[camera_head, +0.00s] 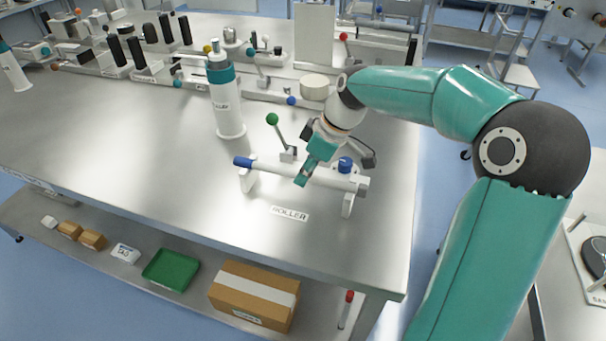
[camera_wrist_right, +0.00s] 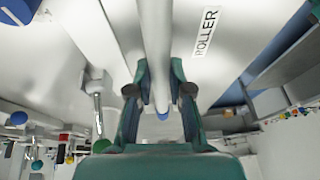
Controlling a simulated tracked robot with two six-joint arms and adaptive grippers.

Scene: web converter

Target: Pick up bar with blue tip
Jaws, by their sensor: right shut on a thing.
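The white bar (camera_head: 275,168) has a blue tip (camera_head: 243,162) at its left end. It lies across two white supports (camera_head: 348,204) on the steel table; I cannot tell whether it is lifted from them. My right gripper (camera_head: 304,175) comes down from above and is shut on the bar near its middle. My left gripper is out of view.
A lever with a green knob (camera_head: 272,119) stands just behind the bar. A white and teal bottle (camera_head: 225,100) stands behind left. A "ROLLER" label (camera_head: 290,214) lies in front. The table's left part (camera_head: 110,140) is clear. Boxes and a green tray (camera_head: 171,270) sit on the lower shelf.

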